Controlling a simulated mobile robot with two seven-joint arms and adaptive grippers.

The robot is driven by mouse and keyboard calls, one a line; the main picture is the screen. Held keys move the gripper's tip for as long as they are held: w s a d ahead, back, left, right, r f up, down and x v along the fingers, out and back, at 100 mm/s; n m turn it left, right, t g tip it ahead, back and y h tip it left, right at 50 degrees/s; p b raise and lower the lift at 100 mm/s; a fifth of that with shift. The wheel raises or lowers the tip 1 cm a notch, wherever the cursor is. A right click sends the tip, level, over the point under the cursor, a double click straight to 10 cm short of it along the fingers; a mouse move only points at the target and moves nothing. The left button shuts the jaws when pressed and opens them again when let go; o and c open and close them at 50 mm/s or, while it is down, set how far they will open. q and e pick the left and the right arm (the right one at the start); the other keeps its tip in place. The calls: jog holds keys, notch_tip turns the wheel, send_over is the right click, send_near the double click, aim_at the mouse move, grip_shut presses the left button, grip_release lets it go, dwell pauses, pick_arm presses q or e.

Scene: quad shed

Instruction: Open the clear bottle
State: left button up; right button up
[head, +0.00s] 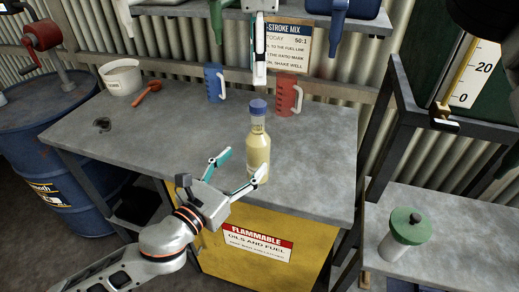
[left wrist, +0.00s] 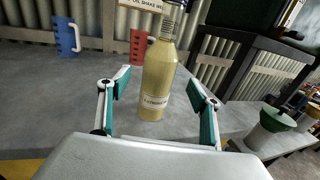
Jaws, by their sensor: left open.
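The clear bottle (head: 257,152) stands upright on the grey workbench (head: 165,130), filled with a yellowish liquid. Its blue cap (head: 258,107) is on top. My left gripper (head: 244,164) is open at the bench's front edge, its fingers pointing at the lower part of the bottle.
A blue jug (head: 214,83) and a red jug (head: 288,98) stand behind the bottle. A white tub (head: 121,78), an orange scoop (head: 147,93) and a small dark item (head: 102,125) lie left.

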aim_at(252, 153)
pick_arm(q)
jog(key=shift+x, duration=3.8)
grip_shut()
